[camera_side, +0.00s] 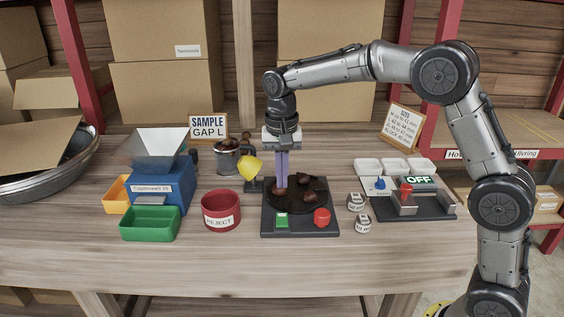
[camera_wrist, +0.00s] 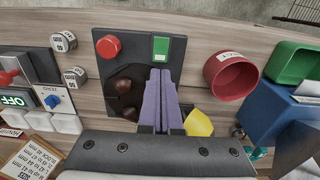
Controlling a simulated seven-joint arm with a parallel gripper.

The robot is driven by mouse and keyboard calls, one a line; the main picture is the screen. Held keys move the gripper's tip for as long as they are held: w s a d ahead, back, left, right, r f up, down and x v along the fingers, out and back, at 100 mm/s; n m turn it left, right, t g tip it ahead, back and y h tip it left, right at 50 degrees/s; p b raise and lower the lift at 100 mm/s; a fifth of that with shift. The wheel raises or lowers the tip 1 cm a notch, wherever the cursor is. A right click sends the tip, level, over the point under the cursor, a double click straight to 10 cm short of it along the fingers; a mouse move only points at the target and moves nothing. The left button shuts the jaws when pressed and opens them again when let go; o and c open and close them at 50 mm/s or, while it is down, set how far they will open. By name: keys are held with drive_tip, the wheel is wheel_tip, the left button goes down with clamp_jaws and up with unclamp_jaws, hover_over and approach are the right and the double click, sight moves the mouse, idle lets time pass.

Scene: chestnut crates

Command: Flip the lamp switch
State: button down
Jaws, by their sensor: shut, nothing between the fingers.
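A yellow lamp shade (camera_side: 250,168) stands at the back left of a black station; it also shows in the wrist view (camera_wrist: 198,123), right of my fingers. The black station (camera_side: 328,229) carries a green rocker (camera_side: 282,221), a red button (camera_side: 321,217) and a dark round plate with a few brown chestnuts (camera_side: 316,196). I cannot tell which control is the lamp's switch. My gripper (camera_side: 281,187) points straight down over the plate's left part, its purple fingers shut and empty.
A red REJECT bowl (camera_side: 221,211), green tray (camera_side: 150,223) and blue machine (camera_side: 163,190) stand left. Small labelled weights (camera_side: 362,222) and a scale-like device (camera_side: 418,207) with a red lever and OFF display stand right. The table's front strip is clear.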

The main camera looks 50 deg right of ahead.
wheel_tip(320, 180, up, 4)
hover_over(283, 215)
drive_tip(key=a, duration=0.1)
drive_tip(key=shift+s+a+r, duration=0.15)
drive_tip(key=shift+s, duration=0.3)
drive_tip(key=shift+w+d, duration=0.35)
drive_tip(key=shift+d, duration=0.1)
wheel_tip(283, 215, down, 14)
drive_tip(key=shift+w+d+r, duration=0.1)
drive_tip(key=shift+d, duration=0.05)
idle(0.4)
